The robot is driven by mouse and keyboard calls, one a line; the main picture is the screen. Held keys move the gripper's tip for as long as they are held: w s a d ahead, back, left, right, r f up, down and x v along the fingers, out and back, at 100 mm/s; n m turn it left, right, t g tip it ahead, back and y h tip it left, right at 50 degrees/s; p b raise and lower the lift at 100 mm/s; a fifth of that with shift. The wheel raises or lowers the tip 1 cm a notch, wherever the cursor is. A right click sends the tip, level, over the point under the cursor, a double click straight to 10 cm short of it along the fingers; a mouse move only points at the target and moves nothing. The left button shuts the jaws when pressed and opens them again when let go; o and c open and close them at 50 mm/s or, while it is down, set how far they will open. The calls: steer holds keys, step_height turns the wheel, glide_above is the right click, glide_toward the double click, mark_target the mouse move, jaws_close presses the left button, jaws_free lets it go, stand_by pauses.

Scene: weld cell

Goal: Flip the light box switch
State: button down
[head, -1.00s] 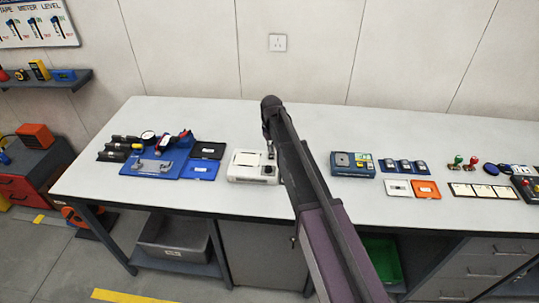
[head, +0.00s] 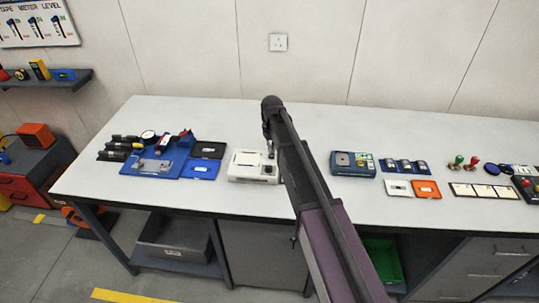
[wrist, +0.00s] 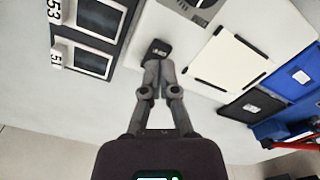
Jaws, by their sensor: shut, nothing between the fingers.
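The light box (head: 246,166) is a white box with a pale panel on the workbench, left of my arm in the head view. In the wrist view its white body and pale panel (wrist: 226,62) lie right of my fingers. A small black switch (wrist: 158,48) with light marks is at its edge. My gripper (wrist: 158,64) is shut and empty, with its fingertips right at the switch. They look to touch or nearly touch it; I cannot tell which. In the head view my gripper (head: 269,150) is over the box's right side, partly hidden by my arm.
A blue tray (head: 201,169) and a black tray (head: 208,150) lie left of the light box. A teal device (head: 352,165) stands right of my arm. Dark framed panels (wrist: 90,60) are left of my fingers in the wrist view. The bench (head: 225,115) is clear behind.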

mark_target(272, 156)
steer(key=shift+f+b, duration=1.3)
stand_by(1.1)
steer(key=shift+r, duration=0.2)
steer(key=shift+r+p, duration=3.35)
steer(key=shift+p, duration=0.2)
steer(key=s+d+m, duration=0.5)
steer(key=s+d, duration=1.7)
steer(key=s, duration=0.4)
steer(key=shift+m, duration=0.3)
steer(key=shift+d, duration=0.15)
